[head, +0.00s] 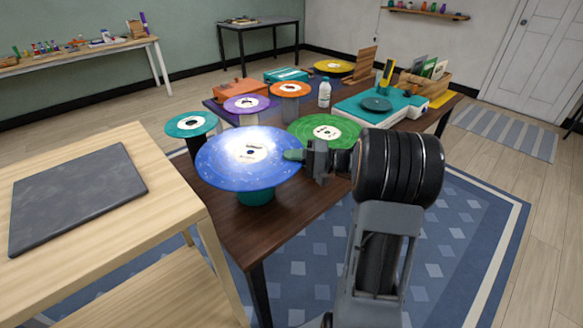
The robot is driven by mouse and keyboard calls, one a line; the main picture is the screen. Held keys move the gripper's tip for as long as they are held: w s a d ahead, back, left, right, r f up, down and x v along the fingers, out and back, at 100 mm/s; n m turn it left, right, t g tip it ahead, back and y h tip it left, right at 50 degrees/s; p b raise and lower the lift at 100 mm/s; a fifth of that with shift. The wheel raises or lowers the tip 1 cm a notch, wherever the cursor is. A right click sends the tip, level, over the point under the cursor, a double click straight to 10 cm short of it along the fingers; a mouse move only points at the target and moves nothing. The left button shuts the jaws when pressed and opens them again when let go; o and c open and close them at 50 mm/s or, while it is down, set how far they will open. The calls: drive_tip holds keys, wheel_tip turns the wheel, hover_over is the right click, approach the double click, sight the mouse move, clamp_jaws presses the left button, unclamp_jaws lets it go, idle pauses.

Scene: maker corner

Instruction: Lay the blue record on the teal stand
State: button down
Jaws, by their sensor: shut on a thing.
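The blue record (225,166) is a large flat disc with a pale label, held roughly level above the near left end of the dark wood table. My gripper (294,155) reaches in from the right and is shut on the record's right edge. A teal stand (256,197) shows just below the record's near edge. Most of the stand and its top are hidden under the record. I cannot tell whether the record touches the stand or hangs a little above it.
A green record (326,126) lies close behind my gripper. Teal (191,123), purple (246,103) and orange (290,89) records stand farther back. A turntable (375,110) is beyond. A pale wood table with a dark slab (78,195) is close at left.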

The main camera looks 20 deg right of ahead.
drive_tip(key=shift+f+b, duration=1.75)
drive_tip(key=shift+f, duration=1.25)
drive_tip(key=shift+s+b, duration=0.1)
drive_tip(key=shift+b, duration=0.25)
drive_tip(key=shift+f+b, duration=0.55)
drive_tip(key=shift+f, duration=0.05)
drive_tip(key=c, duration=1.5)
unclamp_jaws()
drive_tip(key=shift+c, duration=0.2)
drive_tip(key=shift+b+v, duration=0.35)
drive_tip(key=shift+v, duration=5.15)
